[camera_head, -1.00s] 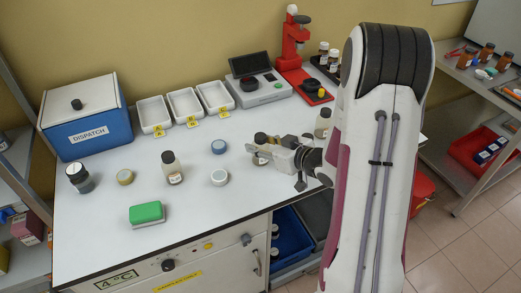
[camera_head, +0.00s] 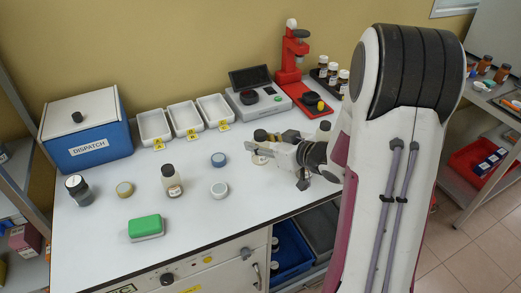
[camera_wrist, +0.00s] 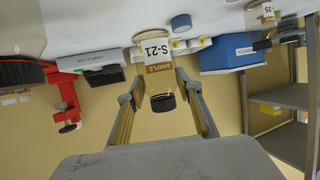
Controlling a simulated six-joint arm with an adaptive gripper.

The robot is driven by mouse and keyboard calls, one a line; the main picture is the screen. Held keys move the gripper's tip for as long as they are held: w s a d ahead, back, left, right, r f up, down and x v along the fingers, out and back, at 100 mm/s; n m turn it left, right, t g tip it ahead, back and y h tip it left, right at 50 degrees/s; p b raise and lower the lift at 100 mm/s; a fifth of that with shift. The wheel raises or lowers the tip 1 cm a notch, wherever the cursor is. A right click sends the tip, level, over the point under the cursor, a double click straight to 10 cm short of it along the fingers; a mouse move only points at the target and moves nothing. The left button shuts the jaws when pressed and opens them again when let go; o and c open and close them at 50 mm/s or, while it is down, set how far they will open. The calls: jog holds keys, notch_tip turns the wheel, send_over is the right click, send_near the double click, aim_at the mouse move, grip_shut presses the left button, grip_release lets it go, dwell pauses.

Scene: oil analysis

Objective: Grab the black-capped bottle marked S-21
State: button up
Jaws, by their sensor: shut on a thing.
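The bottle marked S-21 (camera_wrist: 157,52) has a black cap (camera_wrist: 163,102) and a label reading SAMPLE. It shows inverted in the wrist view, between the two fingers of my gripper (camera_wrist: 160,80). My gripper is shut on it. In the head view my gripper (camera_head: 261,148) holds the bottle by its upper part, with the black cap (camera_head: 260,135) above the fingers. The bottle appears upright and slightly above the bench; the fingers hide part of its body.
Another black-capped bottle (camera_head: 172,183) stands left on the bench (camera_head: 120,250), with a dark jar (camera_head: 78,190) further left. Loose lids (camera_head: 219,189) and a green sponge (camera_head: 146,227) lie nearby. White trays (camera_head: 185,118), the DISPATCH box (camera_head: 89,148) and a red stand (camera_head: 292,62) line the back.

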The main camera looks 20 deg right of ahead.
aim_at(260, 133)
jog(key=shift+r, duration=2)
